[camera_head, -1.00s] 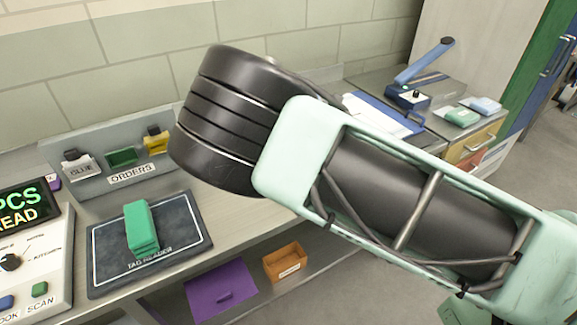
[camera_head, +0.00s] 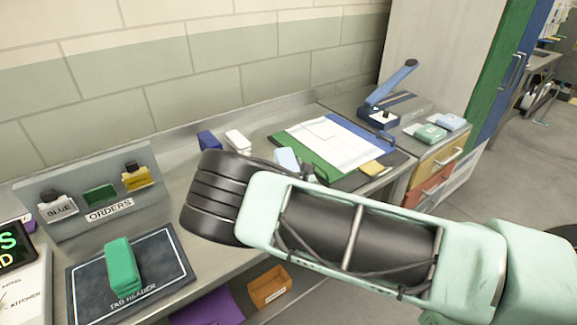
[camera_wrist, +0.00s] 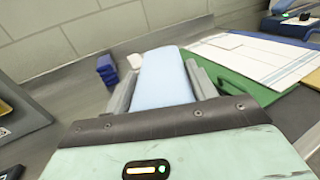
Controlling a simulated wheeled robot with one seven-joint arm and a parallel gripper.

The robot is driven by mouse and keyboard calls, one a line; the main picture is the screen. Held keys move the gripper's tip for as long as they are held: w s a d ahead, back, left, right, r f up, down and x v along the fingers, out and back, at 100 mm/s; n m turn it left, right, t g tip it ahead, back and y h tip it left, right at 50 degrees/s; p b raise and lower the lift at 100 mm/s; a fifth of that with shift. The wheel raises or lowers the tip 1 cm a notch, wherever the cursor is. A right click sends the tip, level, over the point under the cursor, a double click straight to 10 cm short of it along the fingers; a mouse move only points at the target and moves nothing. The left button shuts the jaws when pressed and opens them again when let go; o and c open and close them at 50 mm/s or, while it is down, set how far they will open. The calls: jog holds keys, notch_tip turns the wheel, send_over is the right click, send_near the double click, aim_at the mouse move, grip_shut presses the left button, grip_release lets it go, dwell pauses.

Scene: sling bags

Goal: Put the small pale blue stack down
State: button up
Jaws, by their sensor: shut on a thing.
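The small pale blue stack (camera_wrist: 163,82) is held between the two fingers of my gripper (camera_wrist: 160,90) in the wrist view. Its top end points away from the palm. In the head view the pale blue stack (camera_head: 287,158) shows just behind my dark wrist, in front of the green mat. My gripper itself is mostly hidden there by my arm. From these views I cannot tell whether the stack touches the bench.
A green mat (camera_head: 284,141) with white paper (camera_head: 335,140) lies behind my arm. Blue (camera_head: 209,140) and white (camera_head: 238,141) stacks stand at the wall. A green stack (camera_head: 121,265) sits on the tag reader (camera_head: 85,283) at left. A blue-handled press (camera_head: 385,110) stands at right.

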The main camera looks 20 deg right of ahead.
jog(key=shift+f+b, duration=0.35)
jog(key=shift+b, duration=0.1)
jog(key=shift+f+b, duration=0.3)
jog(key=shift+b, duration=0.1)
jog(key=o, duration=1.1)
jog(key=shift+r, duration=0.2)
